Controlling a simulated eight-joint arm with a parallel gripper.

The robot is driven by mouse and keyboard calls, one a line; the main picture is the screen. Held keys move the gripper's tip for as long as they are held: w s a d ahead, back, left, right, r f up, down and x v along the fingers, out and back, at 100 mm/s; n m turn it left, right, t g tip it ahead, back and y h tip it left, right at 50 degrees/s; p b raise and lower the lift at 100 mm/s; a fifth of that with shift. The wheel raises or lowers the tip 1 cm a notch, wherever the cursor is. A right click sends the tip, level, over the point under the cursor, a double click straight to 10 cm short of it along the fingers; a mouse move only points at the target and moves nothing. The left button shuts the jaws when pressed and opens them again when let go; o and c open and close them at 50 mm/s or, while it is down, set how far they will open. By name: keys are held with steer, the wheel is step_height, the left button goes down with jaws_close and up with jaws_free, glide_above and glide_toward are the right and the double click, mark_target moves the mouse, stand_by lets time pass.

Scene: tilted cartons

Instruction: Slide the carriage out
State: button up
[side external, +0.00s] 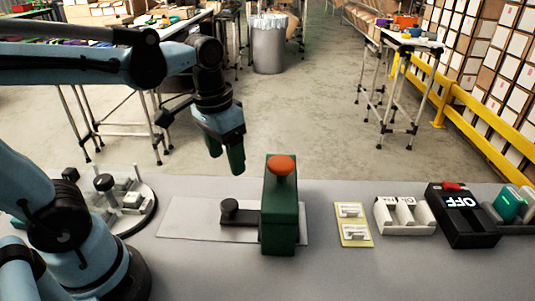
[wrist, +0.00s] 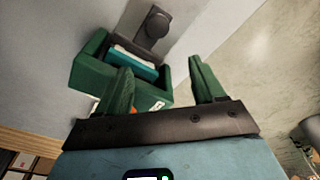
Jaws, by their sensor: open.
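A green upright housing (side external: 278,215) with an orange knob (side external: 281,165) on top stands on a light grey plate (side external: 185,222). A dark carriage bar (side external: 241,219) with a black round knob (side external: 229,206) sticks out of its left side. In the wrist view the green housing (wrist: 88,72) shows a teal and white piece (wrist: 135,62) inside, with the black knob (wrist: 153,27) beyond it. My gripper (side external: 226,163) is open and empty, above and left of the housing in the side view. Its spread fingers (wrist: 160,66) partly cover the housing in the wrist view.
Left of the plate is a round fixture (side external: 120,200) with pegs. To the right are a yellow board (side external: 353,228), a white switch block (side external: 403,215) and a black box marked OFF (side external: 462,215). The air around my gripper is clear.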

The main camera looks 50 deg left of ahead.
mark_target(230, 203)
steer(key=shift+g, duration=0.6)
steer(key=shift+f, duration=5.85)
steer(key=shift+s, duration=0.1)
steer(key=shift+c, duration=0.2)
jaws_close()
